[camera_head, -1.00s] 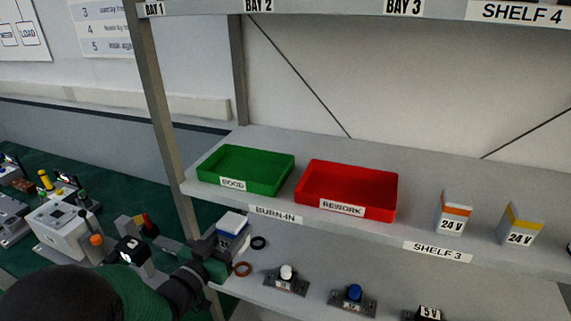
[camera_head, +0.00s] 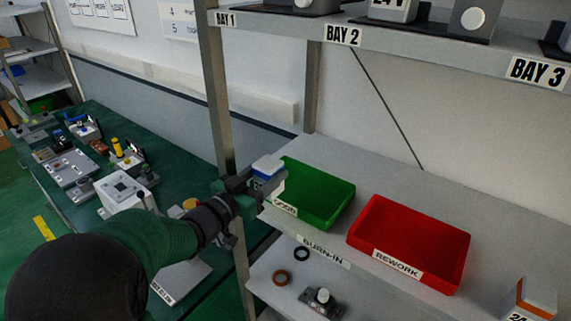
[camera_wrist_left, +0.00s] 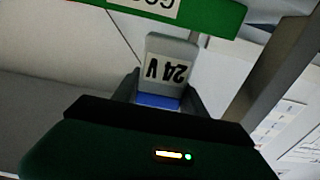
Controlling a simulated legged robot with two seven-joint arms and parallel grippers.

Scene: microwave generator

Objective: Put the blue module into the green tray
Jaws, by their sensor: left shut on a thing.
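The blue module (camera_head: 266,168), a small block with a white top and a blue band, is held in my left gripper (camera_head: 256,183). In the left wrist view the module (camera_wrist_left: 168,66) shows a "24 V" label upside down, with its blue part (camera_wrist_left: 158,101) between the fingers. The green tray (camera_head: 337,214), labelled GOOD, stands on the shelf just right of the gripper. The module appears at the tray's left edge in the head view, and I cannot tell its exact height above it. In the wrist view the green tray's wall (camera_wrist_left: 215,14) shows beyond the module. My right gripper is out of view.
A red REWORK tray (camera_head: 462,248) stands right of the green tray. A shelf post (camera_head: 217,95) rises close behind my left gripper. The upper shelf (camera_head: 430,38) hangs above. A lower shelf (camera_head: 262,281) holds rings and a small fixture. A green bench (camera_head: 180,155) is at left.

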